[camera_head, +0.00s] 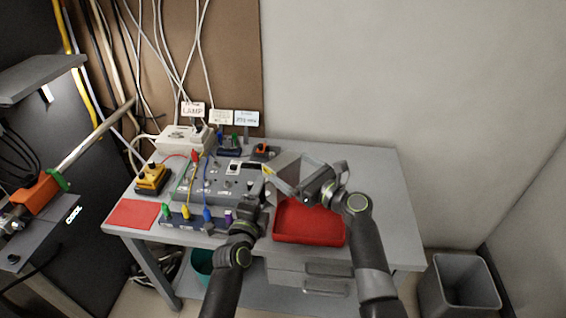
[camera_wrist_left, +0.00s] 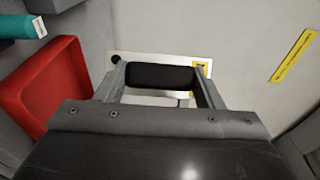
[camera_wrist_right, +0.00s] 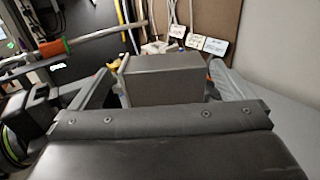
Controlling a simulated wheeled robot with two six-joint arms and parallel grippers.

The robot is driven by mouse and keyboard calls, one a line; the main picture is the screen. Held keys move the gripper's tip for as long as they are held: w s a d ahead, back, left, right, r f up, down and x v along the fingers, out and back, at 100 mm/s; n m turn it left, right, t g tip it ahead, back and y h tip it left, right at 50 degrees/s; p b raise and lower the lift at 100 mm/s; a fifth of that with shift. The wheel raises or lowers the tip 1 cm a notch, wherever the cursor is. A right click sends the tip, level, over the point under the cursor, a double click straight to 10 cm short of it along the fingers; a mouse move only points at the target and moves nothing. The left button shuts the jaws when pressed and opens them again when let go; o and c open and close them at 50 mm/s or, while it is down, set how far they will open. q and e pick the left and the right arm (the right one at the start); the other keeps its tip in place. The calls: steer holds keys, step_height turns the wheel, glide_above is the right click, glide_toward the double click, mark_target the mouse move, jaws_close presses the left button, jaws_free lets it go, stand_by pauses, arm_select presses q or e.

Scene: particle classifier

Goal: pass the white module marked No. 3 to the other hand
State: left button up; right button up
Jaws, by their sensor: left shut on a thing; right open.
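No number is readable. My right gripper (camera_head: 308,182) is open at the box's right side. In the right wrist view the grey body of the module (camera_wrist_right: 165,82) stands between the spread fingers. I cannot tell whether either finger touches it.
A red tray (camera_head: 308,239) lies on the bench below the module. A grey console (camera_head: 218,189) with cables and coloured plugs stands to the left. A red mat (camera_head: 132,214) lies at the front left corner. The bench's right part is clear. A bin (camera_head: 458,288) stands on the floor.

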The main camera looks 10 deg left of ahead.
mark_target(288, 166)
arm_select(q)
steer(key=shift+r, duration=0.1)
arm_select(e)
steer(key=shift+x, duration=2.3)
steer(key=shift+c, duration=0.3)
steer(key=c, duration=0.7)
arm_select(q)
steer(key=o, duration=0.9)
arm_select(e)
steer(key=shift+c, duration=1.2)
arm_select(q)
steer(key=o, duration=0.6)
steer(key=shift+c, duration=0.2)
steer(key=shift+r, duration=0.15)
arm_select(e)
steer(key=shift+d+f, duration=0.1)
arm_select(q)
steer(key=shift+s, duration=0.1)
